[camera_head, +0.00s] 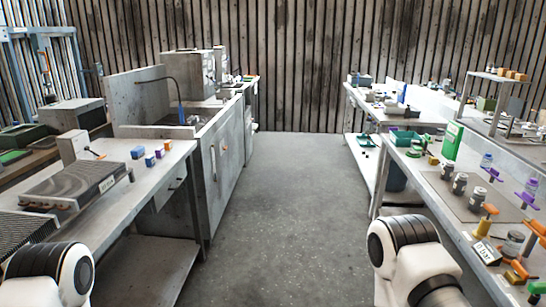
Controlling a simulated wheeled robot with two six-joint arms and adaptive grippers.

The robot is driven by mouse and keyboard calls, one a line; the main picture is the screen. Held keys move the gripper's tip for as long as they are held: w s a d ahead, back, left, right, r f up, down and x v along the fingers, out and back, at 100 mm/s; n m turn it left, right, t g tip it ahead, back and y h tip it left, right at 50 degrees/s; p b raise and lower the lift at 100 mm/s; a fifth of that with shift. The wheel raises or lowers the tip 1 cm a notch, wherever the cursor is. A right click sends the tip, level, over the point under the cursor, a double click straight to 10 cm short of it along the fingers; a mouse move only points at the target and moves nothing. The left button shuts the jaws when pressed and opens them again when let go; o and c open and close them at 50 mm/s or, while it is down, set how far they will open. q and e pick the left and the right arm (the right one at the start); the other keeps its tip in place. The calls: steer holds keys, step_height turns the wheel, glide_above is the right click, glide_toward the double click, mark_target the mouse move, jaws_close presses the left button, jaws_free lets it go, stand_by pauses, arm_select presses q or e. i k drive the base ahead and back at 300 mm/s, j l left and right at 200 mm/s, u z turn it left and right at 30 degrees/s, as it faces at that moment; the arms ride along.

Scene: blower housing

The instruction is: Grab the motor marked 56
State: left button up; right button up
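Several small grey cylinders that may be motors stand on the right bench: one at the back (447,171), one in the middle (460,183), one closer (477,198), and another near the front (513,243). They are dark with pale bands. Their markings are too small to read, so I cannot tell which one, if any, is marked 56. The white and black links of my left and right arms show at the bottom left and bottom right. Neither gripper shows, and neither arm is seen touching anything on the benches.
The right bench (405,188) also holds a green box (452,140), purple-topped items (527,193) and orange-handled items (490,210). The left bench (150,180) holds a grey finned block (75,184) and small coloured boxes (150,160). The concrete aisle (290,210) between them is clear.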

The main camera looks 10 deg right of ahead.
mark_target(476, 203)
steer(key=i+z, duration=0.15)
steer(key=i, duration=0.35)
steer(key=i+j+z, duration=0.1)
steer(key=i, duration=0.45)
steer(key=i+j+z, duration=0.15)
steer(key=i, duration=0.35)
steer(key=i+j+z, duration=0.15)
steer(key=i+z, duration=0.15)
steer(key=z, duration=0.15)
steer(key=i+j+z, duration=0.25)
steer(key=z, duration=0.2)
steer(key=i+j+z, duration=0.25)
steer(key=z, duration=0.2)
steer(key=i+j+z, duration=0.1)
steer(key=j+z, duration=0.4)
steer(key=i+j+z, duration=0.1)
steer(key=j+z, duration=0.6)
steer(key=j, duration=0.15)
